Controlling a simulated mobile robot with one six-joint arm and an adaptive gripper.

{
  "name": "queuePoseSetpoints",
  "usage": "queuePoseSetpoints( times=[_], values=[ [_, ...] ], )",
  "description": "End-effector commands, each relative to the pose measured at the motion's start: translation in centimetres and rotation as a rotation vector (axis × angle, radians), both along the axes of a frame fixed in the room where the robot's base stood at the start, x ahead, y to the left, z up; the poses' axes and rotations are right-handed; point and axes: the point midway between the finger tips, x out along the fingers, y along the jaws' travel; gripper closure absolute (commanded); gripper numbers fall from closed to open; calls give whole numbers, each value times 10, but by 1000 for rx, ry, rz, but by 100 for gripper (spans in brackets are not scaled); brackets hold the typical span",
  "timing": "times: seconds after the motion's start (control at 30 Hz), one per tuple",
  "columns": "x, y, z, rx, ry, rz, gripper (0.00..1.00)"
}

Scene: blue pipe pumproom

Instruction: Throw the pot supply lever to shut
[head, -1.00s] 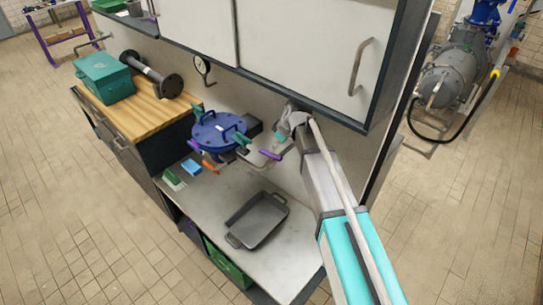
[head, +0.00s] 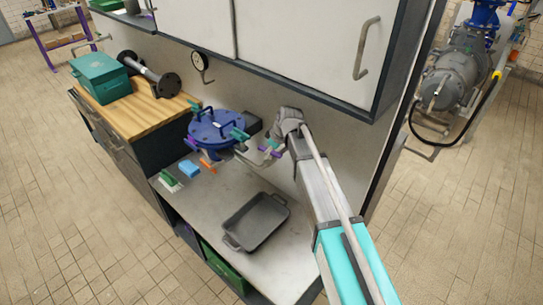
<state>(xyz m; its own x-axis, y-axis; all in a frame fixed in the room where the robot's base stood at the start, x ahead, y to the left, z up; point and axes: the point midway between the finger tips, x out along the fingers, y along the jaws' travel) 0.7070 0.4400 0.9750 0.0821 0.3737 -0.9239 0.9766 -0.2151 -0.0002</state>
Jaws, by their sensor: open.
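An orange lever (head: 207,166) shows below the front of the pot.
A grey tray (head: 256,222) lies on the bench below my arm. A blue block (head: 189,168) and a green brush (head: 168,180) lie left of it. White cupboards (head: 300,45) overhang the bench.

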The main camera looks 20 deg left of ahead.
Motion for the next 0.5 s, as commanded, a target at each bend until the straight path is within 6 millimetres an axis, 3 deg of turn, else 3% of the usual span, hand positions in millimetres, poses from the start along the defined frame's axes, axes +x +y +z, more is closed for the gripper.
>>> queuePoseSetpoints(
  times=[0.47,0.5],
  values=[
    [0,2,-4,0,0,1,34],
    [0,2,-4,0,0,1,40]
  ],
)
